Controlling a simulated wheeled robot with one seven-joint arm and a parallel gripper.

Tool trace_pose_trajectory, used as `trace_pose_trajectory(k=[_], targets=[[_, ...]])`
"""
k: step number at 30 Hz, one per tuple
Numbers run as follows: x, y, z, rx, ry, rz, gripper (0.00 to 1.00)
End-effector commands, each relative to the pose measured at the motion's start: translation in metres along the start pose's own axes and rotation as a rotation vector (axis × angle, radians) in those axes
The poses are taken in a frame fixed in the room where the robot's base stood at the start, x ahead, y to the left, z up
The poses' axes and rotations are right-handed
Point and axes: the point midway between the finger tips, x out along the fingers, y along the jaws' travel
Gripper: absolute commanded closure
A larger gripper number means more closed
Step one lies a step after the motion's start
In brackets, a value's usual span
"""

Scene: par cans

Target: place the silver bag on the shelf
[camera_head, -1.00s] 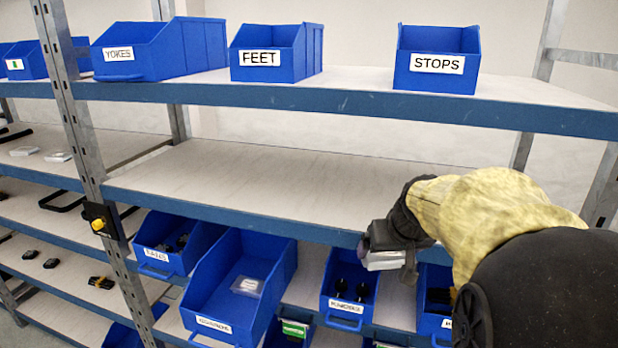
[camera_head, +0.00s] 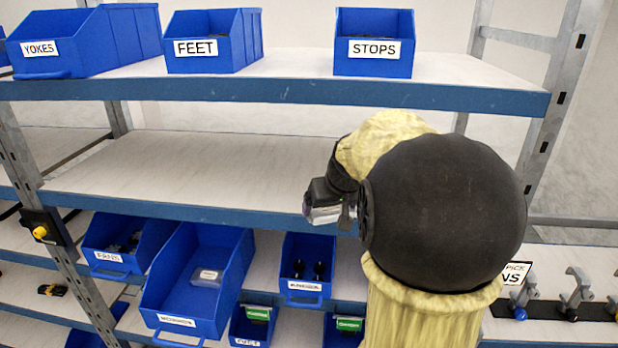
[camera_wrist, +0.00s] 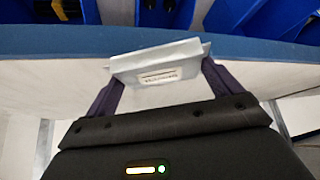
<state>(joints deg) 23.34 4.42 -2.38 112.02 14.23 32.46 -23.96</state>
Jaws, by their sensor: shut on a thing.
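The silver bag (camera_wrist: 158,62) is a small flat packet with a printed label, held between both fingers of my gripper (camera_wrist: 160,82) in the wrist view. In the head view the bag (camera_head: 326,214) shows as a pale piece at the end of my gripper (camera_head: 335,203). My gripper is shut on it. It hangs in front of the blue front edge of the middle shelf (camera_head: 190,175), near that shelf's right part. The bare pale board of this shelf is empty where I see it; my arm hides its right end.
Blue bins labelled YOKES (camera_head: 95,40), FEET (camera_head: 213,42) and STOPS (camera_head: 374,42) stand on the shelf above. More blue bins (camera_head: 198,285) stand below. A grey upright post (camera_head: 550,110) is at the right, with metal clamps (camera_head: 577,290) lower down.

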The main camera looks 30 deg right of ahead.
Motion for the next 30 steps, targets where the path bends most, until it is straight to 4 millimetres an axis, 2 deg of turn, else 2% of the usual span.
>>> trace_pose_trajectory(k=[1, 6, 12, 23, 30], targets=[[0.002, 0.000, -0.011, -0.001, -0.002, -0.001, 0.34], [0.018, 0.000, -0.037, 0.000, -0.001, -0.001, 0.34], [0.034, 0.000, -0.059, 0.000, 0.000, 0.000, 0.34], [0.038, 0.000, -0.061, 0.001, 0.001, 0.000, 0.34], [0.047, 0.000, -0.080, 0.000, 0.000, -0.001, 0.34]])
